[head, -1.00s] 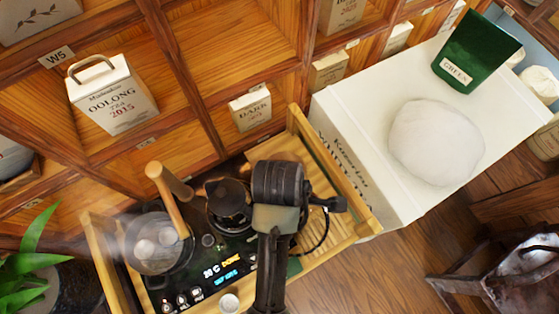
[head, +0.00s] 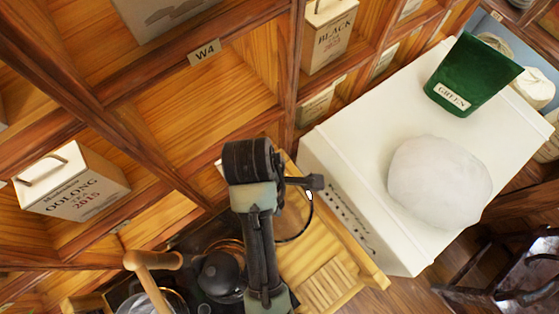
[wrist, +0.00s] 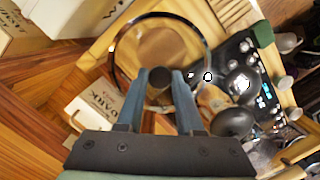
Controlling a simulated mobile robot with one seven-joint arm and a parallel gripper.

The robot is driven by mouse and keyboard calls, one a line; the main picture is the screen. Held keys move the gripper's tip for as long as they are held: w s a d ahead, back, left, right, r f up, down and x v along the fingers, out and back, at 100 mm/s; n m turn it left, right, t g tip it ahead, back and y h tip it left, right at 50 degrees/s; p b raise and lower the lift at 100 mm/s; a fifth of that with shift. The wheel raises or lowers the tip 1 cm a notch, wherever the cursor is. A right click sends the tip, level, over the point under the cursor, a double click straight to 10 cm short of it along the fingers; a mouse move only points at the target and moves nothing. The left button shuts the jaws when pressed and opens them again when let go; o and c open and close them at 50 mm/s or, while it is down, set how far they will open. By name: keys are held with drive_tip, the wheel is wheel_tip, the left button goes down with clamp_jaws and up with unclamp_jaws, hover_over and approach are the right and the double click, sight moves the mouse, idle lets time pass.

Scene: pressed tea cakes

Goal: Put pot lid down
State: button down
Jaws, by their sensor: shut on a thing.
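The pot lid is a clear glass disc (wrist: 160,45) with a shiny metal rim and a dark knob. In the wrist view, my gripper (wrist: 160,78) has its two blue fingers closed on the knob. The lid also shows in the head view (head: 292,222), partly behind my arm, over the slatted wooden tray (head: 345,258). Whether it touches the tray is unclear. The glass pot (head: 146,303) with its wooden handle (head: 148,261) is at the lower left, cut off by the frame. My fingertips are hidden in the head view.
A dark round-lidded pot (head: 221,274) stands left of my arm. The black control panel (wrist: 265,97) lies beside the lid in the wrist view. A white box (head: 345,150) carrying a white lump (head: 440,182) and green packet (head: 470,75) is right. Shelves stand behind.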

drive_tip(key=f, duration=0.8)
drive_tip(key=s+f, duration=0.1)
drive_tip(key=f, duration=0.4)
drive_tip(key=shift+f, duration=1.9)
drive_tip(key=shift+b, duration=0.3)
drive_tip(key=shift+f, duration=0.15)
drive_tip(key=c, duration=0.5)
unclamp_jaws()
drive_tip(key=shift+c, duration=0.2)
drive_tip(key=r, duration=0.3)
drive_tip(key=a+r, duration=0.1)
drive_tip(key=r, duration=0.6)
drive_tip(key=shift+w+a+r, duration=0.2)
drive_tip(key=shift+a+r, duration=0.15)
drive_tip(key=shift+r, duration=0.05)
drive_tip(key=shift+a+r, duration=0.1)
drive_tip(key=shift+r, duration=0.6)
